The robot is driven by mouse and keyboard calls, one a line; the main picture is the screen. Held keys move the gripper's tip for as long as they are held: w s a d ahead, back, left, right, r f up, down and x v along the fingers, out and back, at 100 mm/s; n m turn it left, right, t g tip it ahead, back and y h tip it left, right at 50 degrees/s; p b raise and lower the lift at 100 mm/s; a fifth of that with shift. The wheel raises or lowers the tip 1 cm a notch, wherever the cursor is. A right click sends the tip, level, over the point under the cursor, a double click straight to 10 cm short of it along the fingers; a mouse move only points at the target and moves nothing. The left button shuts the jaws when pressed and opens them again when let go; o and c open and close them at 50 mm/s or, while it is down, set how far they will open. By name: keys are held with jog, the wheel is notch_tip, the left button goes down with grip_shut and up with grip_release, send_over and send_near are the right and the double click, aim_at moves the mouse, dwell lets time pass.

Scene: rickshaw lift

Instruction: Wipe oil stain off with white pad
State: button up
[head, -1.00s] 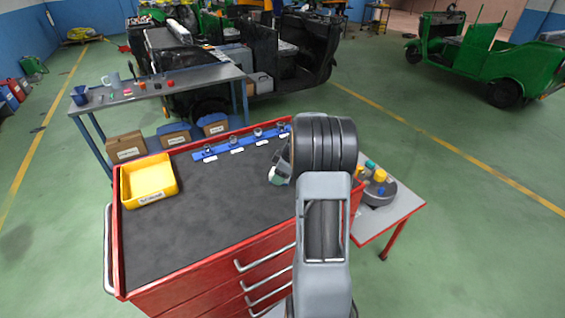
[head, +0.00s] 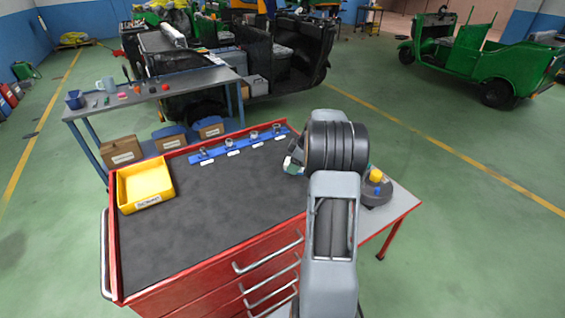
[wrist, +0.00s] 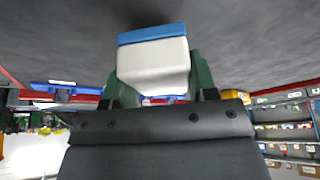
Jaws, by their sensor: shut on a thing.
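My gripper (wrist: 154,75) is shut on the white pad (wrist: 152,66), a pale block with a blue layer on its far face. Green fingers sit on both sides of it. In the wrist view the blue layer is against or very near the dark grey mat; I cannot tell whether it touches. In the head view my gripper (head: 293,160) is low over the back right part of the mat (head: 220,210) on the red tool cabinet. My arm hides the mat's right edge. I cannot make out an oil stain in either view.
A yellow tray (head: 145,200) sits at the mat's back left. A blue rail (head: 218,153) with several small fittings runs along the back edge. A grey side table (head: 400,205) with a dark round holder (head: 377,194) stands right of the cabinet. The mat's middle is clear.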

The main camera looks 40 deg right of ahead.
jog(key=shift+d+r+p, duration=0.1)
jog(key=shift+r+p, duration=0.95)
jog(key=shift+r, duration=1.45)
